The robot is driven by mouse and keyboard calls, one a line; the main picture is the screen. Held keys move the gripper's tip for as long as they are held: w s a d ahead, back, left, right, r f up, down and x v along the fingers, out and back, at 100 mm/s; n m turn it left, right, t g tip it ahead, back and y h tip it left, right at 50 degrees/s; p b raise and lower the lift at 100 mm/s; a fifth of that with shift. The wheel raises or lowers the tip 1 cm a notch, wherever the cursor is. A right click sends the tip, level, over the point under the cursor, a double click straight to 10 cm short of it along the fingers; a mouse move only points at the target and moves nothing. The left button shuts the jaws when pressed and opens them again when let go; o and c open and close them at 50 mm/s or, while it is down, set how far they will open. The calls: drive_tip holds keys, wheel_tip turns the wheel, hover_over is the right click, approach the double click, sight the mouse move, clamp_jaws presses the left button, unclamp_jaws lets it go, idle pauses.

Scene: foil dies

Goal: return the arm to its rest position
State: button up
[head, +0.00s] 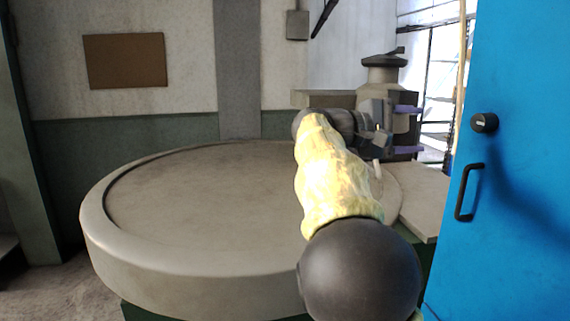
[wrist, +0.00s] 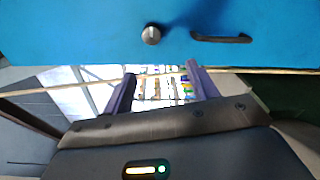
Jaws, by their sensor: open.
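My arm, in a pale yellow sleeve with dark joints, reaches forward over the right part of the round table (head: 190,200) in the head view. My gripper (head: 414,130) is at its far end, turned toward the right, with two purple fingers apart. In the wrist view the fingers of my gripper (wrist: 160,76) stand apart with nothing between them. A small pale upright piece shows just below the wrist in the head view; I cannot tell what it is.
A blue cabinet (head: 520,150) with a black knob (head: 484,123) and handle (head: 469,192) stands close on the right. A grey capped vessel (head: 383,75) is behind my gripper. A flat ledge (head: 425,205) adjoins the table. The table's left and middle are bare.

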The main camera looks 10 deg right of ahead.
wheel_tip(320, 180, down, 22)
drive_tip(key=s+a+n+t+y+p, duration=0.1)
drive_tip(key=s+a+n+y+p, duration=0.3)
drive_tip(key=y, duration=0.6)
drive_tip(key=s+a+f+m+y+p, duration=0.6)
drive_tip(key=s+a+f, duration=0.6)
drive_tip(key=s, duration=0.3)
drive_tip(key=shift+s+a+f+m+y+p, duration=0.2)
drive_tip(key=shift+f+m+y+p, duration=0.2)
drive_tip(key=shift+m+y, duration=0.5)
